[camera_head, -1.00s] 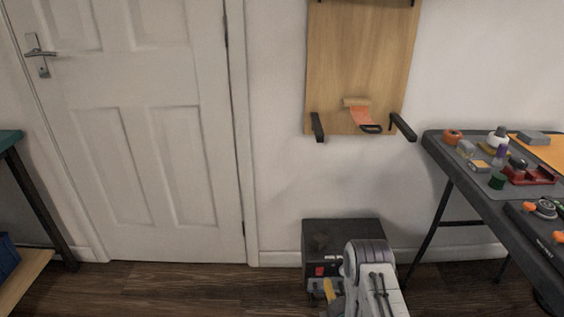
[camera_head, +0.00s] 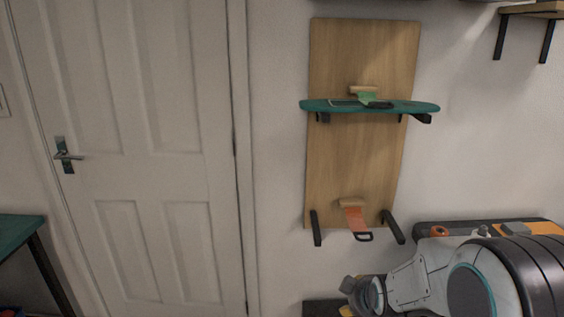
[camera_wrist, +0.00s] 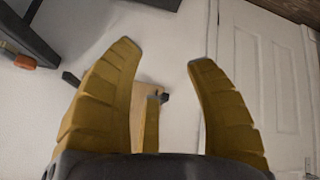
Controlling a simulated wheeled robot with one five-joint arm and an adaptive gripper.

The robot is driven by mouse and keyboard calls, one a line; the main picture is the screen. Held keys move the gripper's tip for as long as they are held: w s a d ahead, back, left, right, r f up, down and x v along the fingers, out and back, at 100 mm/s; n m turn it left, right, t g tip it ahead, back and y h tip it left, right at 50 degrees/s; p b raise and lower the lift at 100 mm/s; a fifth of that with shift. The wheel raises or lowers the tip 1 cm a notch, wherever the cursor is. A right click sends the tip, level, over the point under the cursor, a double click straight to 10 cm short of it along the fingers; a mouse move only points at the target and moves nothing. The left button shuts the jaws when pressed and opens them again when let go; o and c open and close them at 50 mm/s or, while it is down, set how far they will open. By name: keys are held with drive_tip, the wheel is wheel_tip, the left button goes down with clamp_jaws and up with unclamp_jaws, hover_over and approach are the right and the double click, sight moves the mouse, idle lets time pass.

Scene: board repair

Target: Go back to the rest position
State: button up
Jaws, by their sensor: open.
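The wall, part of the wooden board and a black bracket show behind the fingers. In the head view my arm is at the lower right, and its end is low in the picture, below the wall board; the fingers are mostly hidden there. A teal skateboard deck (camera_head: 420,107) lies across the upper brackets of the wooden wall board (camera_head: 335,165). The lower black brackets (camera_head: 316,228) are empty.
A white door (camera_head: 130,150) stands at the left, with a teal-topped table (camera_head: 18,238) beside it. A dark workbench (camera_head: 425,228) is at the right, mostly behind my arm. A wooden shelf (camera_head: 540,10) is at the upper right.

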drive_tip(key=s+r+m+g+p, duration=0.2)
drive_tip(key=s+r+p, duration=0.3)
drive_tip(key=s+r, duration=0.5)
drive_tip(key=s+r+m+g+p, duration=0.2)
drive_tip(key=s+r+m+p, duration=0.2)
drive_tip(key=s+r, duration=0.6)
drive_tip(key=s+p, duration=0.2)
drive_tip(key=s, duration=0.3)
drive_tip(key=shift+r, duration=0.35)
